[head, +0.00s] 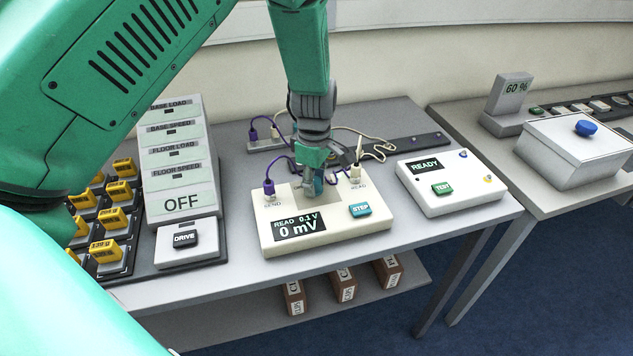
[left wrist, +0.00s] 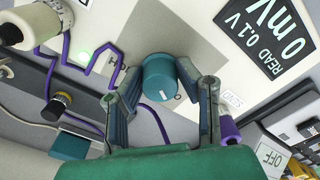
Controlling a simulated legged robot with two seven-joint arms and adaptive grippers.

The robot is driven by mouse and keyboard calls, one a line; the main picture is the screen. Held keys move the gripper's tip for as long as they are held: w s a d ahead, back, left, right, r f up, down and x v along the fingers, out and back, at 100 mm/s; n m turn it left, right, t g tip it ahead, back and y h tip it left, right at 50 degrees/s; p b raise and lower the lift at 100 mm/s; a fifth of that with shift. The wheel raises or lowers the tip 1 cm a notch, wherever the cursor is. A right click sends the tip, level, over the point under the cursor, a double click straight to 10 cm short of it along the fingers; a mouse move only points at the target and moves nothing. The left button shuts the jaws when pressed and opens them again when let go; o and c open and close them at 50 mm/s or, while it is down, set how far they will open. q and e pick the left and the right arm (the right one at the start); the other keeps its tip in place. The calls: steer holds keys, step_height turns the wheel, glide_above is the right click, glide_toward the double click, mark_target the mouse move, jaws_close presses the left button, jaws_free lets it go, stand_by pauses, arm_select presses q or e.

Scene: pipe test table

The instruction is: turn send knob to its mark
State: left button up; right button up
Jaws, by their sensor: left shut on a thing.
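The send knob is a teal cylinder (left wrist: 160,72) with a white line on its side, seen in the left wrist view. It stands on the white send/read box (head: 345,233), and its teal edge shows below my gripper in the head view (head: 319,187). A small ring mark (left wrist: 178,97) is on the panel close to the white line; I cannot tell if they align exactly. My left gripper (head: 312,188) points down at the box, its fingers on both sides of the knob, shut on it. It also shows in the left wrist view (left wrist: 160,88). My right gripper is not in view.
The box display (head: 299,226) reads 0.1 V and 0 mV. Purple plug (head: 269,187) and white plug (head: 355,173) stand close on either side of my gripper, with cables behind. A READY box (head: 448,190) is right; the OFF panel (head: 181,204) is left.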

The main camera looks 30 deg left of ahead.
arm_select(q)
steer(key=shift+a, duration=0.1)
steer(key=shift+r+m+p, duration=0.1)
steer(key=shift+m+p, duration=0.55)
steer(key=shift+m, duration=0.35)
steer(key=m+p, duration=0.1)
steer(key=m, duration=0.1)
steer(key=shift+m, duration=0.3)
steer(key=m+p, duration=0.1)
steer(key=m, duration=0.1)
steer(key=shift+m, duration=0.4)
steer(key=m+p, duration=0.1)
steer(key=m, duration=0.2)
steer(key=m+p, duration=0.1)
steer(key=m, duration=0.6)
steer(key=shift+p, duration=0.3)
steer(key=m, duration=0.6)
steer(key=shift+w+p, duration=0.1)
steer(key=shift+p, duration=0.25)
steer(key=shift+m, duration=0.3)
